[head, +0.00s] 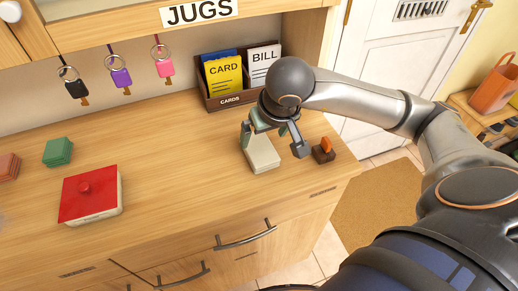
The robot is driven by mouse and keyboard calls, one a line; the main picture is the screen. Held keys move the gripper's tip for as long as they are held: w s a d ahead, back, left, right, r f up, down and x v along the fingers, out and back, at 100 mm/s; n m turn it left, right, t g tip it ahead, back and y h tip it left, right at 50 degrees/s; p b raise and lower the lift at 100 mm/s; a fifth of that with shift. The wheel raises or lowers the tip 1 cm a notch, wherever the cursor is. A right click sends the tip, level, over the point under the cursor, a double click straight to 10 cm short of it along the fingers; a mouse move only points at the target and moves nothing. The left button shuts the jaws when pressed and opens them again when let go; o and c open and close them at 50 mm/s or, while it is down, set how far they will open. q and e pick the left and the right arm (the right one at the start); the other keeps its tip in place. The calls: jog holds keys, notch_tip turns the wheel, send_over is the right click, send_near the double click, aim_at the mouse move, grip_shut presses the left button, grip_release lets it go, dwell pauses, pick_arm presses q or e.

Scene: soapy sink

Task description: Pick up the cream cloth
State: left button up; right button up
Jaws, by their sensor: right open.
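The cream cloth (262,157) looks like a small folded stack, lying on the wooden counter toward its right end. My right gripper (272,143) is above the cloth with its fingers apart, one at the cloth's left side and one beyond its right side. I cannot tell whether a finger touches the cloth. The gripper hides the far part of the cloth. My left gripper is not in view.
A small brown block with an orange piece (324,151) stands just right of the gripper. A card box (232,98) is behind. A red-topped box (90,196), a green stack (58,152) and a reddish stack (8,168) lie left. The counter's middle (180,150) is clear.

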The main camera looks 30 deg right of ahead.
aim_at(259, 147)
jog(key=x, duration=0.5)
jog(key=shift+a+f, duration=0.15)
jog(key=shift+f, duration=0.2)
dwell(0.6)
jog(key=c, duration=1.2)
